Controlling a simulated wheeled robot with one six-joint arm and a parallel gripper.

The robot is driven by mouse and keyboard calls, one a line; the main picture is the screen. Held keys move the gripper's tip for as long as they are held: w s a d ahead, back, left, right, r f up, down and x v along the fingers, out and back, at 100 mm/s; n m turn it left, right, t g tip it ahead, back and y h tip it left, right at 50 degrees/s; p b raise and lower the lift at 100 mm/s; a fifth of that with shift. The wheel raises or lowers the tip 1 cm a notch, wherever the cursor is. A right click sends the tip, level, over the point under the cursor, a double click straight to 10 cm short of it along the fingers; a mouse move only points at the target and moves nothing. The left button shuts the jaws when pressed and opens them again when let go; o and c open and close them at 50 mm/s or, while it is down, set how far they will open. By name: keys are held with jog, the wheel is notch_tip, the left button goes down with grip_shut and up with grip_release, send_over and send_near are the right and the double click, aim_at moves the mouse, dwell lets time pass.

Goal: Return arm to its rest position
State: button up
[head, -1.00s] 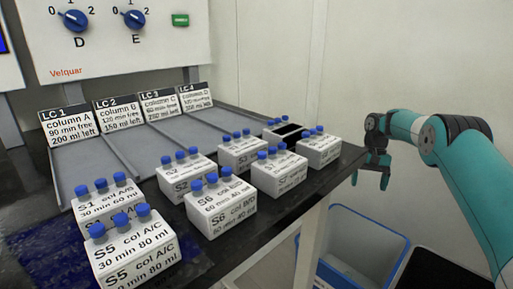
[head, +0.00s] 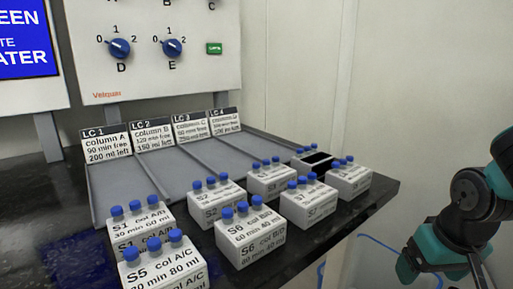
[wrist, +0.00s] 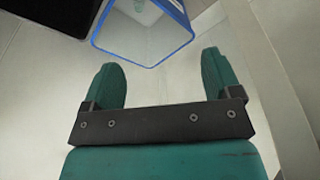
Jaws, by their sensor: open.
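My arm (head: 468,205) is at the right edge of the head view, folded beside the bench and clear of it. The jaws cannot be made out in the head view. In the wrist view my gripper (wrist: 160,85) is open, with its two green fingers wide apart. Nothing is between the fingers. Beyond them are the pale floor and a blue-rimmed bin (wrist: 98,42).
On the dark bench (head: 388,190) stand several white sample blocks with blue caps, such as S5 (head: 165,270) and S6 (head: 250,240). Grey lanes (head: 165,180) with LC signs lie behind them. A panel with knobs (head: 172,47) stands at the back.

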jog(key=s+a+r+n+g+y+p, duration=0.1)
jog(key=s+a+r+n+y, duration=0.1)
jog(key=s+a+r+n, duration=0.35)
jog(key=s+a+r+n+g+y, duration=0.2)
jog(key=s+a+r, duration=0.3)
jog(key=a, duration=0.4)
notch_tip(320, 180, up, 24)
jog(key=s+p, duration=0.1)
jog(key=p, duration=2.4)
